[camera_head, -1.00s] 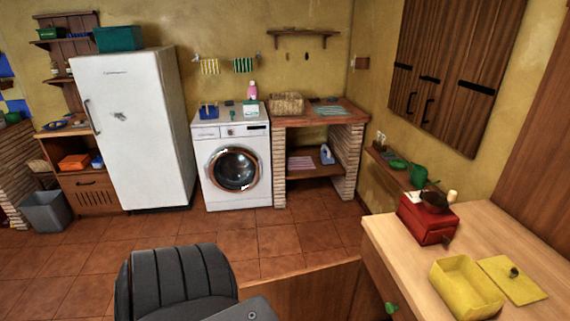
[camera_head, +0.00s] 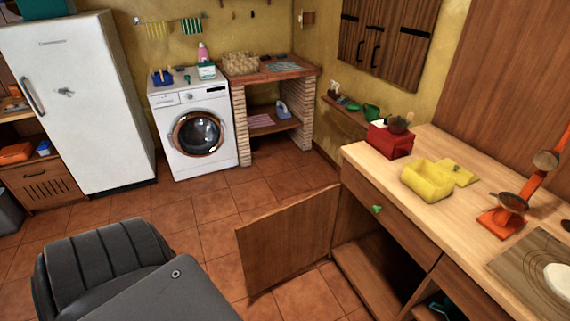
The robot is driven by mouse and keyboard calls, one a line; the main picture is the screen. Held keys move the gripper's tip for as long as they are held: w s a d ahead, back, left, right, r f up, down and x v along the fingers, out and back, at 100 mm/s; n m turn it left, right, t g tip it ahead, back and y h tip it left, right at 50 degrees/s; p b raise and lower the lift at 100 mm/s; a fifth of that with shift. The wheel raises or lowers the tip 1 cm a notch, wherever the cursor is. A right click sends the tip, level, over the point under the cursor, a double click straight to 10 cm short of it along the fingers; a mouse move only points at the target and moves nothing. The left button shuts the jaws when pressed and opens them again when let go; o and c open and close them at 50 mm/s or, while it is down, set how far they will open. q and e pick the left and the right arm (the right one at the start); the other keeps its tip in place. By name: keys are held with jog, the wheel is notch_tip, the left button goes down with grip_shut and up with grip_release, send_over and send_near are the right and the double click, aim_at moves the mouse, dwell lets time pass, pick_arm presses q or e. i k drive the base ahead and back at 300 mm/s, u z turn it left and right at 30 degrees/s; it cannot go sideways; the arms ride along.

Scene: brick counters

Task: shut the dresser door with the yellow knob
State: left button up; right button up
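A brown wooden dresser door (camera_head: 288,240) stands wide open, swung out from the left end of the light-topped dresser (camera_head: 440,214). The face turned to me shows no knob, and no yellow knob is visible in this view. The dark compartment (camera_head: 385,258) beside the door is open to view. A green knob (camera_head: 377,209) sits on the drawer front above that compartment. Neither of my grippers is in the picture.
A washing machine (camera_head: 194,135) and a white fridge (camera_head: 80,100) stand at the back.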

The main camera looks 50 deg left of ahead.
aim_at(273, 245)
jog(key=u, duration=2.9)
jog(key=i, duration=3.5)
jog(key=z, duration=4.1)
jog(key=i, duration=0.5)
